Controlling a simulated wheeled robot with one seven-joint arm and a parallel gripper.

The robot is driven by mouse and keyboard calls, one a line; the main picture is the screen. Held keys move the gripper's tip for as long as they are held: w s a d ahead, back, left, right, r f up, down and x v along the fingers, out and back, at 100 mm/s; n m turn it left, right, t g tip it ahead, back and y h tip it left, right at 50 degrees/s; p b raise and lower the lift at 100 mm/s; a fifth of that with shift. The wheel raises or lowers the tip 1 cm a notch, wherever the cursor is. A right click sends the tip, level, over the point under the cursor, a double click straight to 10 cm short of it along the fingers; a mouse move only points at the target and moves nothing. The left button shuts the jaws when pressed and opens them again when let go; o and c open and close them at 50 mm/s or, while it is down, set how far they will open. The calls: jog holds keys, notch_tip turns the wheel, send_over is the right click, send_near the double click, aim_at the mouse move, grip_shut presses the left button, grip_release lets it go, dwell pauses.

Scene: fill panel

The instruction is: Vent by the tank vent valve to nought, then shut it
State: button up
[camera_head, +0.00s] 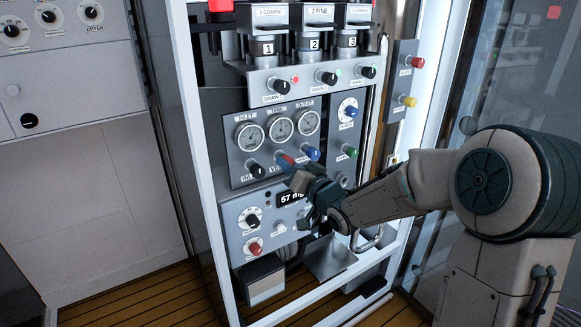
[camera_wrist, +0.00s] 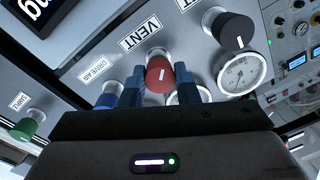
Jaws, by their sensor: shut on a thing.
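The tank vent valve is a red knob (camera_wrist: 160,74) labelled VENT, with a white pointer line. My gripper (camera_wrist: 158,90) has its blue fingers on either side of the red knob in the wrist view and is shut on it. In the head view my gripper (camera_head: 300,172) is at the panel and the red knob (camera_head: 285,161) shows just past its fingers. The tank gauge (camera_head: 281,126) sits above the knob, between two other gauges; its needle is too small to read.
A black knob (camera_head: 256,171) stands left of the vent knob and a blue knob (camera_head: 312,153) right of it. A green knob (camera_head: 349,151) is farther right. A white frame post (camera_head: 200,170) edges the panel's left side.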

jog(key=o, duration=1)
jog(key=shift+f, duration=0.1)
jog(key=shift+c, duration=0.2)
jog(key=p+v, duration=0.1)
jog(key=v, duration=1.3)
